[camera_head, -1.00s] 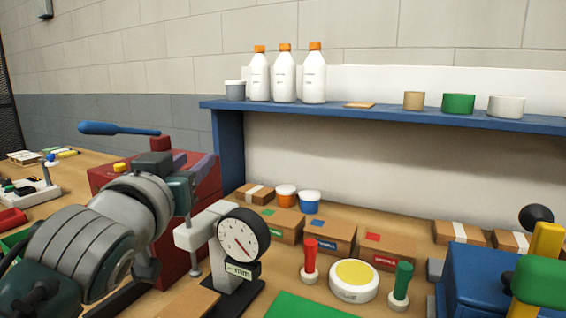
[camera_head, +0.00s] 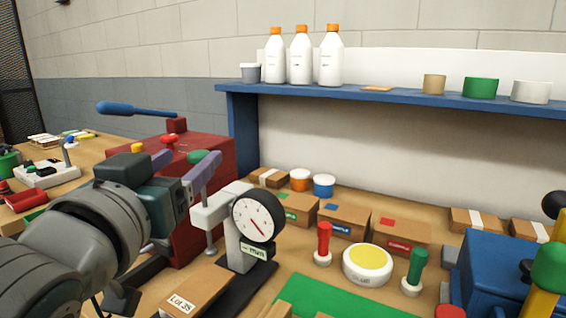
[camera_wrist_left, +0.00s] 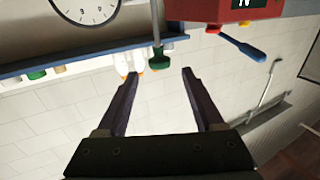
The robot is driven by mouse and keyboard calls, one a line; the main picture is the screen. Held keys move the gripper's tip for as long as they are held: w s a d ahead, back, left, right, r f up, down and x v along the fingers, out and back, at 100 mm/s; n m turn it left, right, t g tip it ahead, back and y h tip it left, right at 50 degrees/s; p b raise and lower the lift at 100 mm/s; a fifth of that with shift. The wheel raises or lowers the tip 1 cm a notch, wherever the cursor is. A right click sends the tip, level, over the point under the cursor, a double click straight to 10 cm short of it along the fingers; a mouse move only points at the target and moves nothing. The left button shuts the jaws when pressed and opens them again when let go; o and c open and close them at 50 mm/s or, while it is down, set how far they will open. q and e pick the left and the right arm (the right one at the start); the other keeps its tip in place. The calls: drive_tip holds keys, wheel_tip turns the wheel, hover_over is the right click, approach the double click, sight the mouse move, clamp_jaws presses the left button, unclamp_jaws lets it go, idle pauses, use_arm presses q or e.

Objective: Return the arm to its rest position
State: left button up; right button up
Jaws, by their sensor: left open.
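My left arm comes in from the left in the head view. Its left gripper (camera_head: 192,157) has two purple-grey fingers spread apart with nothing between them. The gripper is in front of the red press (camera_head: 225,160) and just left of the dial gauge (camera_head: 258,217); whether it touches either cannot be told. In the left wrist view the open fingers (camera_wrist_left: 160,73) point toward the wall and shelf, with a green knob on a stem seen between and beyond the tips. My right gripper is not in view.
A blue shelf (camera_head: 400,97) holds white bottles and small cups. On the bench are cartons (camera_head: 345,220), a yellow-topped round tin (camera_head: 367,264), red (camera_head: 324,243) and green (camera_head: 415,270) handled stamps, and a green mat (camera_head: 325,298). A blue machine (camera_head: 485,275) stands at right.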

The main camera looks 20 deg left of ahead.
use_arm(q)
drive_tip(key=shift+v, duration=1.1)
